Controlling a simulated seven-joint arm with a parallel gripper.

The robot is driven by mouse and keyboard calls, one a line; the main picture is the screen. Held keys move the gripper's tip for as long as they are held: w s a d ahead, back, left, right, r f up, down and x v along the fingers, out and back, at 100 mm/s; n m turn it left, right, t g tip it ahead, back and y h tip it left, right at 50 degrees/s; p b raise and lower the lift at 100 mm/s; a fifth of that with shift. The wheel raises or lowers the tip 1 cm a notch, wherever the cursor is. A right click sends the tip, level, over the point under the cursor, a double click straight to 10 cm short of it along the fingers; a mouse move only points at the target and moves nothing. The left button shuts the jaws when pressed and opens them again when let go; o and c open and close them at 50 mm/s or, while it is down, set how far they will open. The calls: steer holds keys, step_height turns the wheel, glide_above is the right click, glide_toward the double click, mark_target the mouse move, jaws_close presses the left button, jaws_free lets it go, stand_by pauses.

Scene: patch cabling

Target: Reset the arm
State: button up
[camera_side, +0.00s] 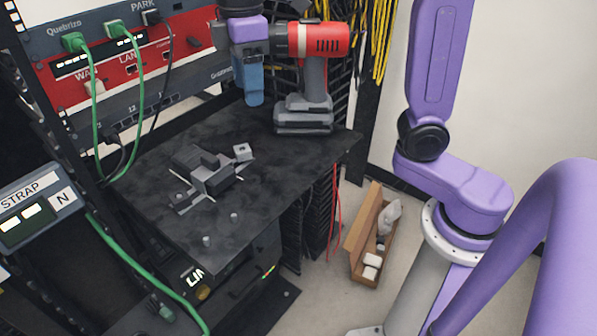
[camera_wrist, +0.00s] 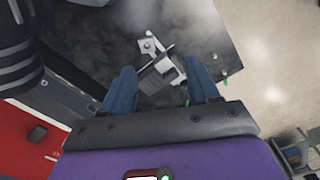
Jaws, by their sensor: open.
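My gripper (camera_side: 252,98) has blue fingers pointing down and hangs above the back part of the dark shelf (camera_side: 240,225), just left of a red and grey cordless drill. In the wrist view, my gripper (camera_wrist: 162,88) shows two blue fingers spread apart with nothing between them. My purple arm comes in from the right side. A grey bracket-like fixture (camera_side: 208,172) lies on the shelf, ahead of and below the fingers; it also shows in the wrist view (camera_wrist: 165,68). The gripper looks clear of it.
The drill (camera_side: 310,75) stands close beside the gripper. A red patch panel (camera_side: 125,65) with green cables (camera_side: 140,75) plugged in is at the left. Yellow cables (camera_side: 380,40) hang behind. An open cardboard box (camera_side: 372,240) is on the floor. The shelf's front is mostly bare.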

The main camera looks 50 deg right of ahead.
mark_target(242, 150)
steer(key=s+d+f, duration=0.4)
steer(key=s+f, duration=0.3)
steer(key=s, duration=0.4)
steer(key=s+d+f, duration=0.5)
steer(key=s+f, duration=0.1)
steer(key=s, duration=0.5)
steer(key=shift+d+f, duration=0.15)
steer(key=shift+f, duration=0.2)
steer(key=shift+c, duration=0.2)
steer(key=shift+c, duration=1)
steer(key=w+a+r+m, duration=0.1)
steer(key=w+a, duration=0.1)
steer(key=w, duration=0.2)
steer(key=w+a+r+m, duration=0.1)
steer(key=w+a+r, duration=0.1)
steer(key=w, duration=0.3)
steer(key=w+a+r+m, duration=0.1)
steer(key=w+a+r, duration=0.1)
steer(key=w+a, duration=0.1)
steer(key=shift+w, duration=0.8)
steer(key=w+a+r+m, duration=0.2)
steer(key=w+r+m, duration=0.1)
steer(key=w, duration=0.9)
steer(key=shift+a+f, duration=0.2)
steer(key=shift+f, duration=4.15)
